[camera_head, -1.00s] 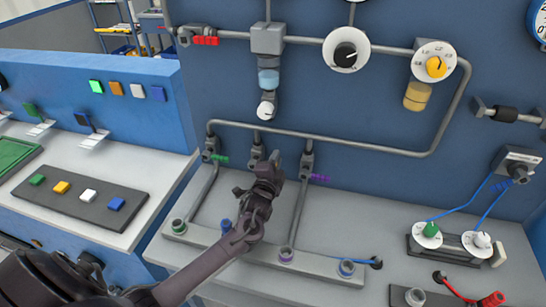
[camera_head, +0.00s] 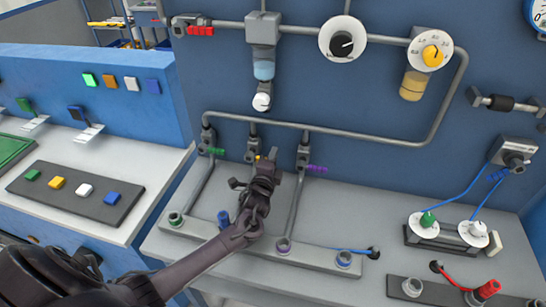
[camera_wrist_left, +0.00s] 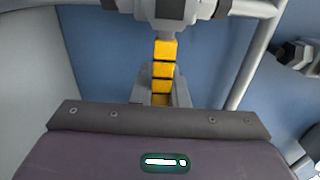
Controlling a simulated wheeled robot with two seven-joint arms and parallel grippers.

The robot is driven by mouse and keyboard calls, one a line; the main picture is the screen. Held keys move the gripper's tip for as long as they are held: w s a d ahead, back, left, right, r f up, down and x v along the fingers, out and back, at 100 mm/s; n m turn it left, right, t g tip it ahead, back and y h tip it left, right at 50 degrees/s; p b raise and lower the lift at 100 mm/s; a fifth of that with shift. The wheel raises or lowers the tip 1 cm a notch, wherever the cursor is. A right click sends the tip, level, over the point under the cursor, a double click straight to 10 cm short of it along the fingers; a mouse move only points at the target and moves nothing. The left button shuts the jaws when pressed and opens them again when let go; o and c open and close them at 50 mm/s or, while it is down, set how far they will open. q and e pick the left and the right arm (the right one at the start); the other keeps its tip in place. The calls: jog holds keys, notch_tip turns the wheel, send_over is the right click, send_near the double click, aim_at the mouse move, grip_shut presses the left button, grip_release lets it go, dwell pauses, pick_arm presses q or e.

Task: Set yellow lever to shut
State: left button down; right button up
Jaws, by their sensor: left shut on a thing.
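The yellow lever (camera_wrist_left: 165,50) runs from its grey valve body at the top of the left wrist view down between my left gripper's fingers (camera_wrist_left: 160,92). My left gripper is shut on it. In the head view the left gripper (camera_head: 266,168) is in front of the middle valve, and only a small bit of the yellow lever (camera_head: 257,157) shows beside it. The gripper hides most of the lever and part of the valve (camera_head: 253,143). My right gripper is not in view.
A green lever (camera_head: 216,151) is on the valve to the left and a purple lever (camera_head: 317,168) on the valve to the right, both close by. Grey vertical pipes (camera_head: 297,205) run down to the bench block. A horizontal pipe (camera_head: 350,135) passes above.

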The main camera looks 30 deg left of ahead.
pick_arm(q)
jog(key=shift+f, duration=0.15)
jog(key=c, duration=1.4)
grip_release()
jog(key=shift+c, duration=0.2)
jog(key=b+v, duration=0.1)
jog(key=v, duration=0.6)
jog(key=shift+s+d, duration=0.15)
jog(key=shift+s, duration=0.25)
